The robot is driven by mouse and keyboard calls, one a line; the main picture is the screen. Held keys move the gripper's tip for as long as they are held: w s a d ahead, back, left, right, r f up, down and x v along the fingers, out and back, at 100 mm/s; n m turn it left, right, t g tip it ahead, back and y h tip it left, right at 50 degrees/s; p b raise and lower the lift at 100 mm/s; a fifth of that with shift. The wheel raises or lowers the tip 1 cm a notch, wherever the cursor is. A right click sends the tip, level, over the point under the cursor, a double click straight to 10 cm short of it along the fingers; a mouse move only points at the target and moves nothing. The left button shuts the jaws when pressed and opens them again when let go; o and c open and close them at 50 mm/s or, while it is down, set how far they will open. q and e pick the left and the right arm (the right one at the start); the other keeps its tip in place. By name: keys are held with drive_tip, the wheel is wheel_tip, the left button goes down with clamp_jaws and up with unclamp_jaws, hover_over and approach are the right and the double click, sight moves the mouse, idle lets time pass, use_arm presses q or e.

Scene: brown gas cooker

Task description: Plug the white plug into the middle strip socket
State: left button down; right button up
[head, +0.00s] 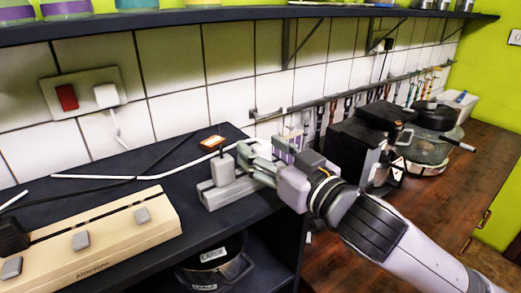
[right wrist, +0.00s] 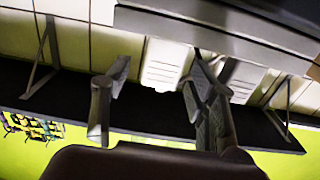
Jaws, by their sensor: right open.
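My right gripper (head: 260,163) is over the right part of the grey power strip (head: 235,190) on the dark shelf top. In the right wrist view, its fingers (right wrist: 150,82) are open and apart. A pale ribbed block, apparently the white plug (right wrist: 162,62), shows between them, against the grey strip edge (right wrist: 230,30). I cannot tell whether it is fully seated or in which socket. In the head view the gripper hides it; a white cord (head: 95,177) runs toward that spot. A grey plug (head: 222,168) stands upright at the strip's left end.
Another white plug (head: 106,95) is in the wall outlet (head: 85,92) beside a red switch. A small orange-brown item (head: 212,143) lies behind the strip. Black appliances (head: 355,150) stand right of my gripper.

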drive_tip(key=shift+s+d, duration=0.1)
drive_tip(key=shift+c, duration=0.8)
drive_tip(key=c, duration=1)
drive_tip(key=shift+c, duration=0.2)
wheel_tip(320, 180, up, 20)
drive_tip(key=b, duration=0.2)
drive_tip(key=o, duration=0.6)
drive_tip(key=c, duration=0.6)
